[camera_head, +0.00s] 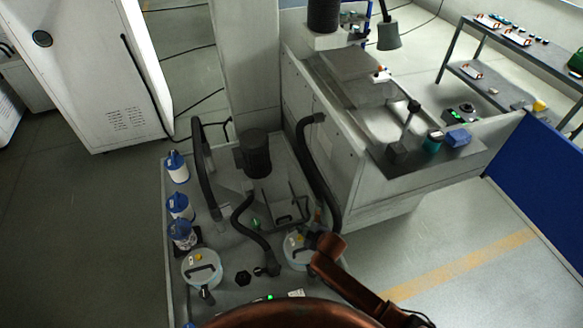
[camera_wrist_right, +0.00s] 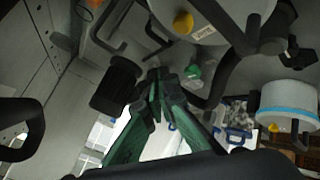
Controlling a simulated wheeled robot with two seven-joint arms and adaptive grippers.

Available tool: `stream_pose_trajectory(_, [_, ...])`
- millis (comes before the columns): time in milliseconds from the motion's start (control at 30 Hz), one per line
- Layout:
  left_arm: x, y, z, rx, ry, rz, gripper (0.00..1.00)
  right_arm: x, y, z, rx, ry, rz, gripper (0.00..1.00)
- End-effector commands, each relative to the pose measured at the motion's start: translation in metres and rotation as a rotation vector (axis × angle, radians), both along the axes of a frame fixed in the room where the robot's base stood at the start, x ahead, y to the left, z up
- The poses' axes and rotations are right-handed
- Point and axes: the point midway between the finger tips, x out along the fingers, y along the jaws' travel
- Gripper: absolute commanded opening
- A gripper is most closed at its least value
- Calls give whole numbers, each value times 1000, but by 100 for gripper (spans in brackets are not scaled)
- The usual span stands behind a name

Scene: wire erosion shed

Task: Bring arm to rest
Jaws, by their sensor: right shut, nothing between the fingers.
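My right arm, copper-brown (camera_head: 345,280), comes in at the bottom of the head view and lies over the front right of the bench, beside a pale lidded canister (camera_head: 296,252). In the right wrist view, my right gripper (camera_wrist_right: 157,100) has green fingers that meet at their dark tips, with nothing between them. A canister with a yellow knob (camera_wrist_right: 183,22) fills the top of that view, and a dark cylinder (camera_wrist_right: 115,85) stands left of the fingertips. I cannot tell whether the fingertips touch anything. My left gripper is not in view.
The bench (camera_head: 225,215) carries black hoses (camera_head: 318,175), blue-capped bottles (camera_head: 178,167) and another lidded canister (camera_head: 200,268). A large machine (camera_head: 320,120) stands behind right, a white cabinet (camera_head: 95,80) behind left. Open floor with a yellow stripe (camera_head: 465,262) lies to the right.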

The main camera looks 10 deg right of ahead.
Motion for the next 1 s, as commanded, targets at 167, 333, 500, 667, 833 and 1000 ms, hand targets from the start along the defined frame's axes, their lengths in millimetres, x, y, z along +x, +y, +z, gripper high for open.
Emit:
stream_pose_trajectory(167, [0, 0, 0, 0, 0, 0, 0, -2, 0, 0, 3, 3, -4, 0])
stream_pose_trajectory(333, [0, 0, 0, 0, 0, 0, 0, -31, -11, 1, 56, 61, -92, 0])
stream_pose_trajectory(500, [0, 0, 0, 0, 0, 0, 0, -97, -53, 9, 155, 188, -315, 0])
stream_pose_trajectory(667, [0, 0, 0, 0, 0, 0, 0, -171, -112, 22, 222, 306, -561, 0])
stream_pose_trajectory(833, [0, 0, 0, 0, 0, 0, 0, -236, -161, 37, 252, 389, -760, 0])
stream_pose_trajectory(1000, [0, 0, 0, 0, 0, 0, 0, -280, -190, 48, 260, 434, -884, 0])
